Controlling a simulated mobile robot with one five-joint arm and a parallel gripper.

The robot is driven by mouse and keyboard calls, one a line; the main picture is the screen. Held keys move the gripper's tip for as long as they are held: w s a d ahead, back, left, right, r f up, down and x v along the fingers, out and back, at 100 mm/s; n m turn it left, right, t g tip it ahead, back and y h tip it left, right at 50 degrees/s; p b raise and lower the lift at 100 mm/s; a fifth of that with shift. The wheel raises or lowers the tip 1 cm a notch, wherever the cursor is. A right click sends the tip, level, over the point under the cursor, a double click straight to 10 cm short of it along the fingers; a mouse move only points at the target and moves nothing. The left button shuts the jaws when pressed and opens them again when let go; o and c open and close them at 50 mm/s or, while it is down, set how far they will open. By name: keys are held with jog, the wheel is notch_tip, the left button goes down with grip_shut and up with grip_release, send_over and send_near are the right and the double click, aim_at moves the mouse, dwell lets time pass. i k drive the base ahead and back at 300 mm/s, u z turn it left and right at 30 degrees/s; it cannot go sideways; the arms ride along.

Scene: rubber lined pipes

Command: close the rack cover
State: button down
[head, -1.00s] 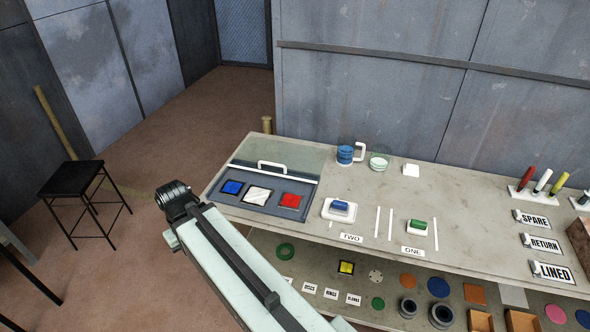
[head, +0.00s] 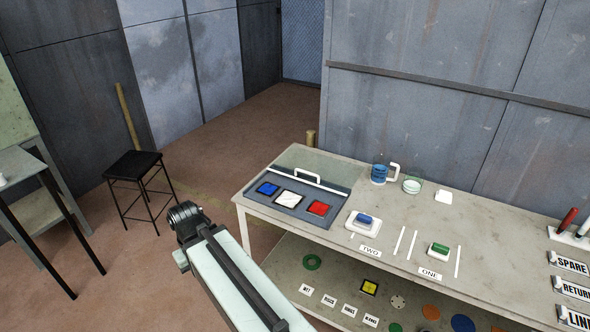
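The rack (head: 262,204) is a dark grey-blue tray at the left end of the bench, with a blue, a white and a red square in its front part. Its cover (head: 325,166) is a clear pane lying over the back part, with a white front edge and a white handle (head: 293,175). The front part with the squares is uncovered. My arm rises from the bottom of the view to a black joint left of the bench, apart from the rack and handle. My gripper's fingers do not show.
A lower shelf (head: 290,262) holds discs and labels. A black stool (head: 133,166) stands on the left, with open floor between it and the bench.

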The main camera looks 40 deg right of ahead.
aim_at(296, 171)
jog(key=u, duration=0.15)
jog(key=i, duration=1)
jog(key=z, duration=0.05)
